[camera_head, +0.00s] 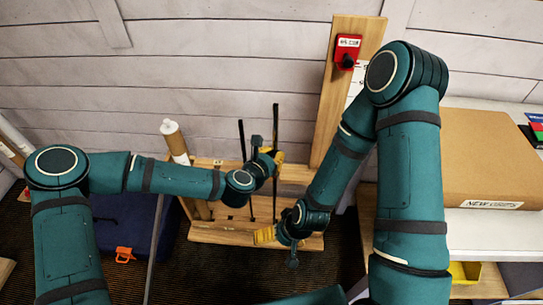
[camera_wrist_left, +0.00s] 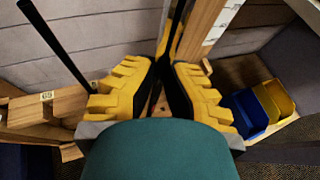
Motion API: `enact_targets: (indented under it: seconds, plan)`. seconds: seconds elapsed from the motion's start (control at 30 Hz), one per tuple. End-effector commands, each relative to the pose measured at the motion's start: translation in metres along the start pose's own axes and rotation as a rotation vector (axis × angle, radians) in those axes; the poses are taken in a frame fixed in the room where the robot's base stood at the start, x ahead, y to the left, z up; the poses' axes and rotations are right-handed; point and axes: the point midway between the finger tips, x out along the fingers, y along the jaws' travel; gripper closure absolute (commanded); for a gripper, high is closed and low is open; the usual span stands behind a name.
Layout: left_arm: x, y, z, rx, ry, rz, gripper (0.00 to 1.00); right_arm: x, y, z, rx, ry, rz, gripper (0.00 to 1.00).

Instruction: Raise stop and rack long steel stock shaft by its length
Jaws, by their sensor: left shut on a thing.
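A dark shaft (camera_head: 275,122) stands nearly upright at the wooden rack (camera_head: 215,163). My left gripper (camera_head: 275,159) is shut on it at its upper part. In the left wrist view the shaft (camera_wrist_left: 177,28) runs between the yellow fingers of that gripper (camera_wrist_left: 168,88). Its lower end is not clear to me. A red stop (camera_head: 347,50) with a dark knob and a small label sits high on the wooden post (camera_head: 329,110). My right gripper (camera_head: 268,237) hangs low in front of the rack, with its yellow pads pointing left. Whether it is open is unclear.
A second dark shaft (camera_head: 241,138) stands left of the held one. A caulk tube (camera_head: 174,138) stands at the rack's left. A cardboard box (camera_head: 490,150) lies on the white bench at right. A blue case (camera_head: 125,220) is on the floor; blue and yellow bins (camera_wrist_left: 272,100) are at right.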

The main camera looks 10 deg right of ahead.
Motion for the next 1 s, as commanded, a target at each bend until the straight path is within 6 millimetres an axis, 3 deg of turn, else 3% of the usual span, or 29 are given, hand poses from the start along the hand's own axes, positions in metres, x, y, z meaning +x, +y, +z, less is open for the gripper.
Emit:
enact_targets:
  seconds: [0.27, 1.0]
  plan:
    - [0.005, 0.002, 0.002, 0.0, 0.0, 0.006, 1.0, 0.002, 0.001, 0.0, 0.0, 0.001, 0.0, 0.0]
    - [0.072, 0.032, 0.028, -0.001, -0.001, 0.006, 1.0, 0.012, 0.004, -0.001, -0.001, 0.006, 0.0, 0.0]
